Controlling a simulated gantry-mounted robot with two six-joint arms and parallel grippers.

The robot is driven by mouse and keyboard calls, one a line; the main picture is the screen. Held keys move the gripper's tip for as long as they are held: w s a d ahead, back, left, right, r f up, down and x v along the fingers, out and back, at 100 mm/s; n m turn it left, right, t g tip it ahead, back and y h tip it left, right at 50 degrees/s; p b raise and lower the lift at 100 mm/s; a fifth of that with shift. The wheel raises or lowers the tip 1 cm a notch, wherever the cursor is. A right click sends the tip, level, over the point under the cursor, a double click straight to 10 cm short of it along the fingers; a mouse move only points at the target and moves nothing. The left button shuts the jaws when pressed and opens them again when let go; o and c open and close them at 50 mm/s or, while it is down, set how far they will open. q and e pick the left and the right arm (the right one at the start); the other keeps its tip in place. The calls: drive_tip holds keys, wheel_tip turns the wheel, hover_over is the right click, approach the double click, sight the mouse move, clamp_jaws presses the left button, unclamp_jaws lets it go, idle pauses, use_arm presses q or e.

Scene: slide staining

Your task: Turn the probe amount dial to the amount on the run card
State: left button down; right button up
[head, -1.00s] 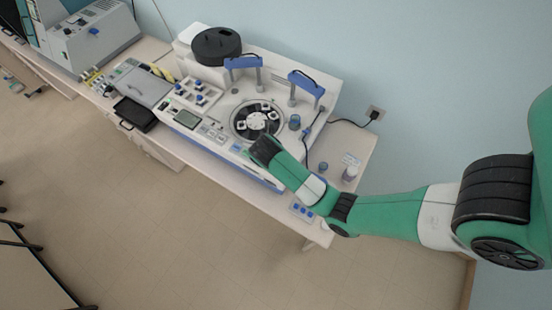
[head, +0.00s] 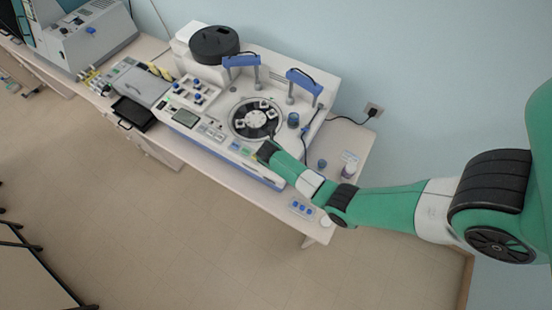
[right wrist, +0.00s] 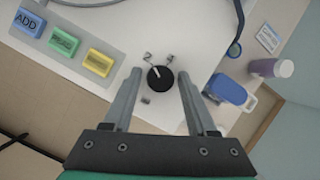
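The probe amount dial (right wrist: 160,79) is a round black knob on the white machine panel, seen in the right wrist view. Its white pointer line is toward the upper left, near one of the small marks around it. The marks are too small to read surely. My right gripper (right wrist: 160,75) is open, with one finger on each side of the dial and a visible gap to it. In the head view my right gripper (head: 264,150) is over the machine's front edge and hides the dial. A small white printed card (right wrist: 268,38) lies on the table; its text is unreadable.
Blue ADD (right wrist: 27,22), green (right wrist: 63,41) and yellow (right wrist: 98,62) buttons sit left of the dial. A blue-and-white container (right wrist: 228,90) and a purple-white bottle (right wrist: 272,68) stand to the right. The slide carousel (head: 256,119) is behind the gripper.

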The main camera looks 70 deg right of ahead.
clamp_jaws()
drive_tip(key=shift+m, duration=0.3)
drive_tip(key=m+g, duration=0.1)
drive_tip(key=m, duration=0.1)
drive_tip(key=shift+w+m+b, duration=0.1)
drive_tip(key=shift+m+b, duration=0.2)
drive_tip(key=shift+m, duration=0.1)
drive_tip(key=m+g+b, duration=0.1)
drive_tip(key=m, duration=0.1)
drive_tip(key=shift+w+f+m+g, duration=0.1)
drive_tip(key=shift+m+g, duration=0.2)
drive_tip(key=shift+m, duration=0.1)
drive_tip(key=m+g+y+b, duration=0.1)
drive_tip(key=m+b, duration=0.2)
drive_tip(key=m, duration=0.1)
drive_tip(key=shift+d, duration=0.1)
drive_tip(key=shift+m+g+y+b, duration=0.4)
drive_tip(key=shift+m+b, duration=0.3)
drive_tip(key=shift+m, duration=0.5)
drive_tip(key=shift+m+g+y+b, duration=0.3)
drive_tip(key=shift+m+y+b, duration=0.3)
drive_tip(key=shift+m, duration=0.6)
drive_tip(key=shift+d, duration=0.1)
